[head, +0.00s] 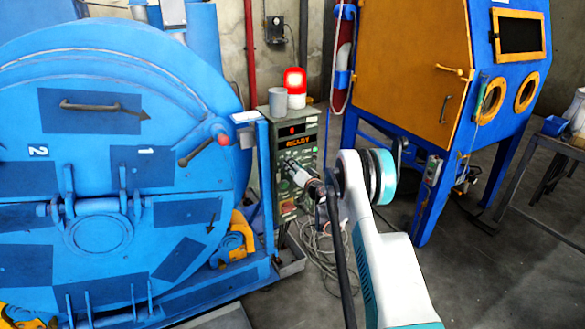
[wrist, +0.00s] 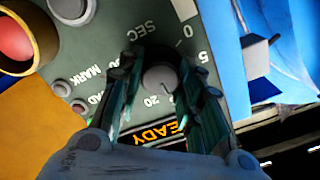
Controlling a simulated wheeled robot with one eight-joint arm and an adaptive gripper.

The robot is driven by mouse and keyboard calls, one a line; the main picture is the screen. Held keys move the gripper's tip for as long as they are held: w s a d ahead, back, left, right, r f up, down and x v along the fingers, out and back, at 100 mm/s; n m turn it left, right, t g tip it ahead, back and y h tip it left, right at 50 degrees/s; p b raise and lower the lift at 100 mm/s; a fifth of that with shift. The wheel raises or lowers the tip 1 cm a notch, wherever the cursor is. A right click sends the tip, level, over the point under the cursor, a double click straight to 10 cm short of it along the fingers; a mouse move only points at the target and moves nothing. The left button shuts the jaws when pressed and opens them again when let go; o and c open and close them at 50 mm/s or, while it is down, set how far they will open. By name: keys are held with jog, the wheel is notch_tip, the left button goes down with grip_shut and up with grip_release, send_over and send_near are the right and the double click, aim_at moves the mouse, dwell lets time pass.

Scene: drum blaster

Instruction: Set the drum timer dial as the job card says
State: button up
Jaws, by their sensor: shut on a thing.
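The drum timer dial (wrist: 160,76) is a grey round knob on the green control panel (wrist: 98,50), which appears upside down in the wrist view. Printed marks 0, 5 and 20 and the word SEC show around it; other marks are hidden behind my fingers. My gripper (wrist: 161,80) is shut on the dial, one finger on each side. I cannot tell clearly which mark the dial points at. In the head view my gripper (head: 301,174) reaches the front of the control box (head: 307,153), hiding the dial. I cannot make out a readable job card.
The box display (head: 296,143) reads READY. A lit red lamp (head: 295,82) and a grey cylinder (head: 277,102) stand on top. The big blue drum (head: 120,150) is close left; a blue and orange cabinet (head: 410,60) stands right. Cables (head: 322,252) lie on the floor below.

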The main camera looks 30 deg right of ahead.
jog(key=o, duration=1.1)
jog(key=shift+c, duration=0.2)
jog(key=s, duration=1.2)
jog(key=shift+d, duration=0.2)
